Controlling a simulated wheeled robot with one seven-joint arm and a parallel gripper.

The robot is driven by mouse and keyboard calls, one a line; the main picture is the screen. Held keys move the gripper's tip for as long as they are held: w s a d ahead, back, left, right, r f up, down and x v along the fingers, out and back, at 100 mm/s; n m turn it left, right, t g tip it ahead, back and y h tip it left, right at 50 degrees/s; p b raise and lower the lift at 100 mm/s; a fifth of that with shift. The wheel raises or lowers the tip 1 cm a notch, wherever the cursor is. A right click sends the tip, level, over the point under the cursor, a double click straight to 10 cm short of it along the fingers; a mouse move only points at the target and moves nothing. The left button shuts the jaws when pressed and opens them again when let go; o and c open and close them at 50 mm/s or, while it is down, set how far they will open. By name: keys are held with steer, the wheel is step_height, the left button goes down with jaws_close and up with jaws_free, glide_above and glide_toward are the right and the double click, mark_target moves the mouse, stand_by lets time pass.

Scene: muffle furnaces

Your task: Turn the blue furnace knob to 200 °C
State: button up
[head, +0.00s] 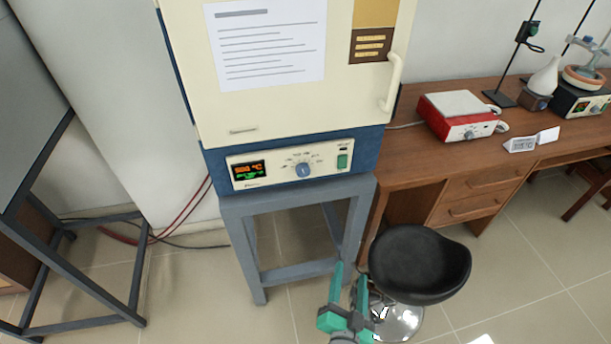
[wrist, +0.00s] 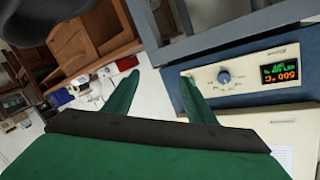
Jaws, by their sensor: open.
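The furnace (head: 185,80) has a cream door and a blue base with a white control panel (head: 262,178). A small blue knob (head: 302,170) sits mid-panel with a printed scale around it. The display (head: 249,170) seems to read 500 °C in orange, with green text below. In the wrist view the panel is upside down, with the knob (wrist: 224,76) and display (wrist: 280,73) to the right of my fingers. My gripper (head: 348,280) has green fingers and is open and empty, below and in front of the panel, apart from the knob. It also shows in the wrist view (wrist: 159,78).
A grey metal stand (head: 297,196) carries the furnace. A black stool (head: 418,262) is close to the right of my gripper. A wooden desk (head: 425,165) with a red-and-white device (head: 462,115) stands at right. A grey frame (head: 90,285) is at left.

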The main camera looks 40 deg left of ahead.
steer(key=w+a+r+y, duration=0.3)
steer(key=w+a+r, duration=0.1)
steer(key=a, duration=0.3)
steer(key=n+g+y, duration=0.3)
steer(key=y, duration=0.1)
glide_toward(305, 173)
steer(key=x, duration=0.9)
steer(key=shift+s, duration=0.1)
steer(key=c, duration=1)
